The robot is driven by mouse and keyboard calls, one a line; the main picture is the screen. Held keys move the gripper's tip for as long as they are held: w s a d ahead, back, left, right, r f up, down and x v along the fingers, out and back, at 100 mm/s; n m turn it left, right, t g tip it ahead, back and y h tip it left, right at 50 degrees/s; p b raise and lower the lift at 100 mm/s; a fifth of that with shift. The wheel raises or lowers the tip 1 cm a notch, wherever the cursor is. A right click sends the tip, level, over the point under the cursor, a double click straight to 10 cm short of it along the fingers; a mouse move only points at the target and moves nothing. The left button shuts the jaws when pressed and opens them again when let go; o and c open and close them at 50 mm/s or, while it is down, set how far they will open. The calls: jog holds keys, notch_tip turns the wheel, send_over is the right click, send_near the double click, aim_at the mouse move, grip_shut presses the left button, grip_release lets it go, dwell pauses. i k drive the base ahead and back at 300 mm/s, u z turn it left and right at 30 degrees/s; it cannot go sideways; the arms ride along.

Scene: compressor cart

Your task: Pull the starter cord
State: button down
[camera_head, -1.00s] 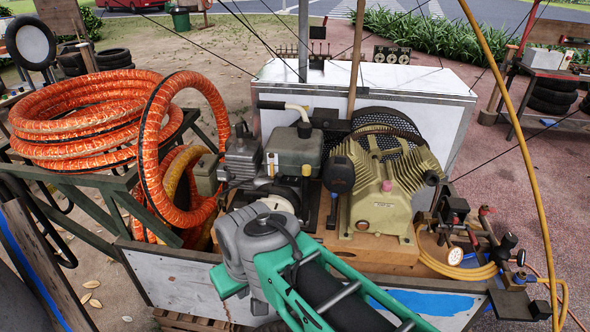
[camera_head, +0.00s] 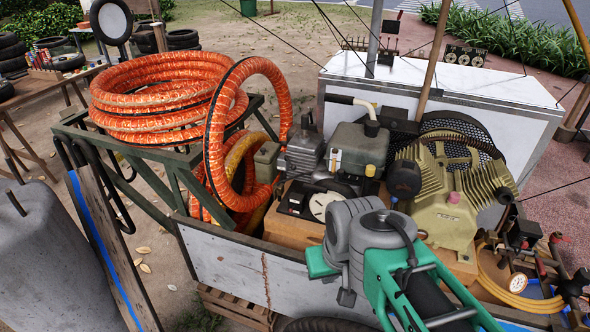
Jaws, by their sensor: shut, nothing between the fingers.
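The small grey engine (camera_head: 357,150) stands on the cart's wooden bed, with a ribbed grey block (camera_head: 302,155) on its left. A pale round disc (camera_head: 325,205) sits low on its front, partly hidden by my arm. I cannot pick out the starter cord or its handle. My green and grey arm reaches in from the bottom right, its grey joint (camera_head: 370,240) in front of the engine and compressor. My gripper does not show.
A tan finned compressor (camera_head: 445,205) stands right of the engine. Orange hose coils (camera_head: 165,100) lie on a green rack to the left. A white panel (camera_head: 225,272) edges the cart's front. A grey rounded block (camera_head: 50,265) and a blue-striped board (camera_head: 105,250) stand at left.

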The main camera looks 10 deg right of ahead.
aim_at(322, 189)
jog(key=z, duration=1.7)
jog(key=k, duration=0.55)
jog(key=u, duration=1.3)
jog(key=i, duration=0.5)
jog(key=z, duration=0.05)
